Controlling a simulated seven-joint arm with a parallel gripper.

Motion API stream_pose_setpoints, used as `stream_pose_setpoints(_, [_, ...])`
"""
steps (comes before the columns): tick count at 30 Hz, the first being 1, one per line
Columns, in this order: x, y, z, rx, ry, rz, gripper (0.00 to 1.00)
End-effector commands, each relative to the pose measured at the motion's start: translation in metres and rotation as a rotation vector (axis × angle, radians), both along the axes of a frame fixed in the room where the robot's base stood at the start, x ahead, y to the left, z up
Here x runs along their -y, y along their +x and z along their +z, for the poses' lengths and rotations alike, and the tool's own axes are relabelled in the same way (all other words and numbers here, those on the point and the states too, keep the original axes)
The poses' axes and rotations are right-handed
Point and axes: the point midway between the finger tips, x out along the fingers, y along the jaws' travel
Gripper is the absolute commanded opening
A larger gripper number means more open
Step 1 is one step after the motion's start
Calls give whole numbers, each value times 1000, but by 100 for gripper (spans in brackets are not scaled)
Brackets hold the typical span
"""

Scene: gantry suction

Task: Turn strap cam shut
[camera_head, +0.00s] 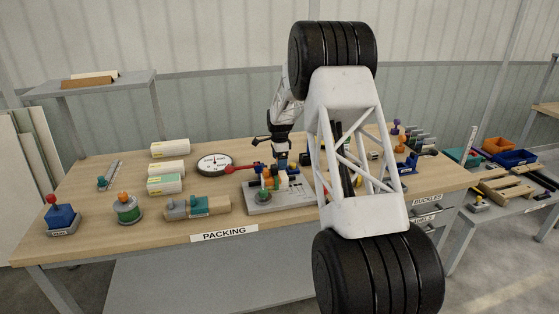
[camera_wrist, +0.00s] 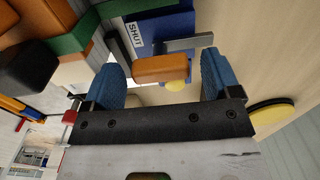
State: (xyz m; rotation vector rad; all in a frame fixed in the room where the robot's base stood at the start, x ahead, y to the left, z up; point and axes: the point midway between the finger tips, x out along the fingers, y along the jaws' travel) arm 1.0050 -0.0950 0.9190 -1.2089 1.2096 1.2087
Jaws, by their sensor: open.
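In the wrist view an orange block-shaped handle (camera_wrist: 165,68) stands out over a blue plate (camera_wrist: 172,28) with a white label reading SHUT. I take this to be the strap cam. My gripper (camera_wrist: 160,62) is open, its two blue fingertips on either side of the orange handle. In the head view my gripper (camera_head: 281,162) is low over the middle of the bench, just behind a grey fixture (camera_head: 280,200). The cam is not clearly made out there.
The wooden bench (camera_head: 110,240) holds a round dial (camera_head: 215,164), white rolls (camera_head: 169,148) and a blue block with a red knob (camera_head: 62,217). Dark, green and orange parts crowd the left of the wrist view; a yellow disc (camera_wrist: 270,113) lies at right.

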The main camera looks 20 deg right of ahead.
Motion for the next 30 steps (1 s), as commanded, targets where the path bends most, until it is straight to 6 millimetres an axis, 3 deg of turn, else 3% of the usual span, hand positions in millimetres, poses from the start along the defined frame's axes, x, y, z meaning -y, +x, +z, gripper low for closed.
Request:
stream_pose_setpoints(7, [0, 0, 0, 0, 0, 0, 83])
stream_pose_setpoints(17, [0, 0, 0, 0, 0, 0, 34])
stream_pose_setpoints(30, [0, 0, 0, 0, 0, 64, 34])
